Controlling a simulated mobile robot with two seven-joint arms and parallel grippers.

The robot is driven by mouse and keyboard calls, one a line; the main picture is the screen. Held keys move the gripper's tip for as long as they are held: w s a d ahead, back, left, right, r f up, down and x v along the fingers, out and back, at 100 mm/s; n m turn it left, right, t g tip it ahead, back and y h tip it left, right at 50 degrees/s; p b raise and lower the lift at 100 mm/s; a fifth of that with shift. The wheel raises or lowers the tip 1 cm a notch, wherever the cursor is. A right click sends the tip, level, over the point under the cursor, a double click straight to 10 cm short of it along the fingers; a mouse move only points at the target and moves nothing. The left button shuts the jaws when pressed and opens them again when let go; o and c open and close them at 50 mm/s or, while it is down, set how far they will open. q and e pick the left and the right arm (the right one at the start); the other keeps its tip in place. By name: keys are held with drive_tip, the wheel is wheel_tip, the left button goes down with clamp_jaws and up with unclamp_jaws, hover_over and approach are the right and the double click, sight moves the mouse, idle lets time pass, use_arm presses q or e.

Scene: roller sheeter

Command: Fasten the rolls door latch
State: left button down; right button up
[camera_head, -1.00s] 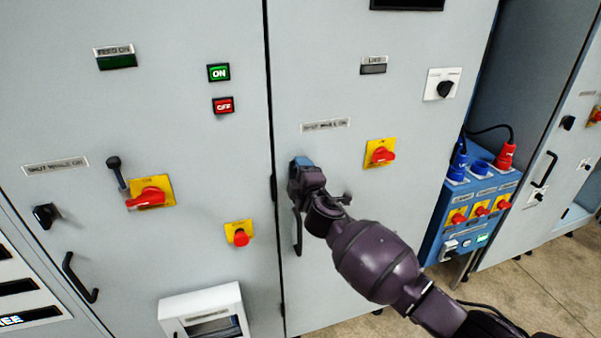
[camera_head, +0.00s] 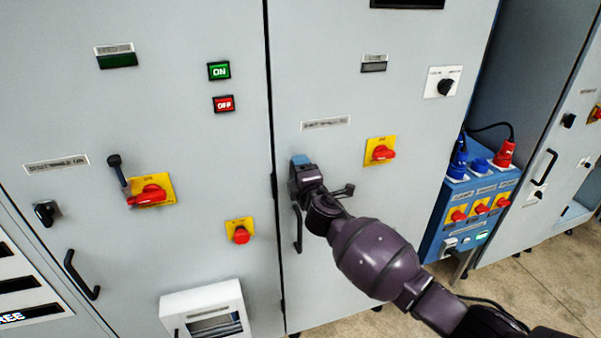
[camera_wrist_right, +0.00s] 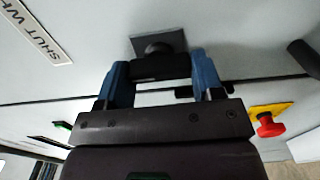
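The rolls door latch is a black turn knob (camera_wrist_right: 160,67) on a dark square plate (camera_wrist_right: 158,42), seen in the right wrist view. My right gripper (camera_wrist_right: 161,75) has its two blue fingers at either end of the knob and appears to be shut on it. In the head view the right gripper (camera_head: 301,163) is against the right-hand cabinet door (camera_head: 335,80), just above its black pull handle (camera_head: 298,230). There the latch is hidden behind my gripper. My left gripper is not in view.
A red emergency button (camera_head: 240,234) is on the left cabinet, which also has a black knob latch (camera_head: 46,214). A blue socket box (camera_head: 467,210) stands at the right.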

drive_tip(key=o, duration=0.4)
drive_tip(key=v, duration=1)
drive_tip(key=shift+s, duration=0.4)
idle(0.5)
